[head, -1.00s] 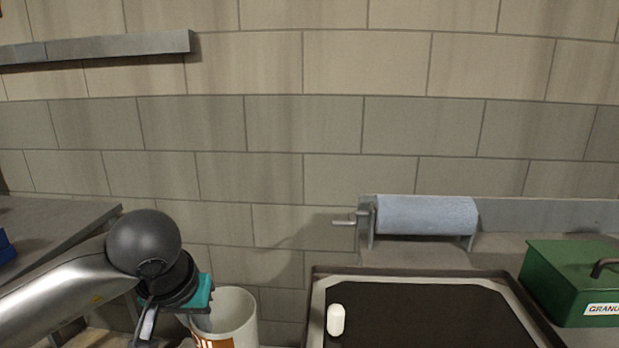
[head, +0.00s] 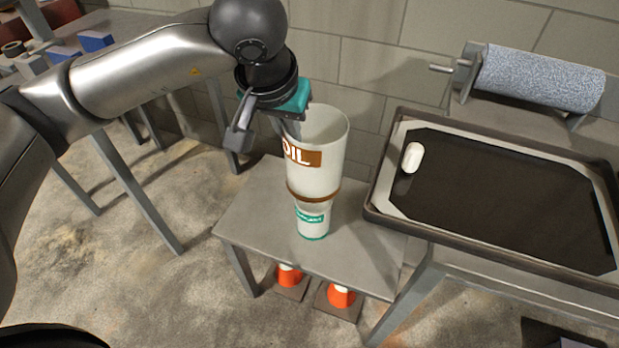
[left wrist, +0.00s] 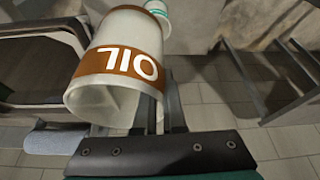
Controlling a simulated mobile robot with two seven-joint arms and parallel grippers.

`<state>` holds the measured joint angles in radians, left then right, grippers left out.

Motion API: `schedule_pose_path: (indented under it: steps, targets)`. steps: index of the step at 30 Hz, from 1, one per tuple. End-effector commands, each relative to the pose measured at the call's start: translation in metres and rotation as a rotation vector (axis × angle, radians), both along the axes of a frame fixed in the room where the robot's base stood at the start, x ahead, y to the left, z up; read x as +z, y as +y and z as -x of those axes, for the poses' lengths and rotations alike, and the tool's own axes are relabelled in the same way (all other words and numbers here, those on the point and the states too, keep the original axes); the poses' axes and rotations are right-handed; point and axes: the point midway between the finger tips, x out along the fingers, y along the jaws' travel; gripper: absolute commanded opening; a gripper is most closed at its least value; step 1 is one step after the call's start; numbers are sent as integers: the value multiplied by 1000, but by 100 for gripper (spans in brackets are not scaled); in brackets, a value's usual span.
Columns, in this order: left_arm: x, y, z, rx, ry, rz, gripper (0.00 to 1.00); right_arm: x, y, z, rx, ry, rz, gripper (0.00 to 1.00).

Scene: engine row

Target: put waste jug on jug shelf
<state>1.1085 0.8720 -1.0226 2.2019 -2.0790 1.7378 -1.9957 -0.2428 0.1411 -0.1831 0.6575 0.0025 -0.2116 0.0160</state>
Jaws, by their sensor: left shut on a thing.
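A large white open-topped jug (head: 325,170) with a brown OIL label is in the head view. My left gripper (head: 290,128) is shut on the left side of its rim. In the left wrist view the jug (left wrist: 116,101) appears at the fingers (left wrist: 160,115). A smaller white container (head: 313,222) with a green label stands on a low grey table (head: 255,205). The jug overlaps this container in the head view. I cannot tell whether they touch. No label marks which surface is the jug shelf. My right gripper is not in view.
A dark tray (head: 490,200) with a white capsule-shaped object (head: 412,157) lies to the right. A blue-grey roll (head: 540,78) is behind it. Two orange cones (head: 340,297) stand under the low table. Another bench with blue blocks (head: 96,41) is at the left.

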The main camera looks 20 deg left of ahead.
Motion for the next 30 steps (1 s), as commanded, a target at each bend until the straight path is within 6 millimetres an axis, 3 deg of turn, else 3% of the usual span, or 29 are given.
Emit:
schedule_pose_path:
  steps: [8, 14, 22, 30]
  targets:
    - [-29, 22, -10, 76, 5, 10, 0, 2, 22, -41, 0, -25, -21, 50]
    - [-51, 42, -18, 141, 7, 16, 0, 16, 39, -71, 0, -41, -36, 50]
    - [-80, 72, -26, 228, 9, 19, 0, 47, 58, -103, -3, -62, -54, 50]
    - [-107, 102, -32, 310, 8, 20, 0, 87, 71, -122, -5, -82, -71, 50]
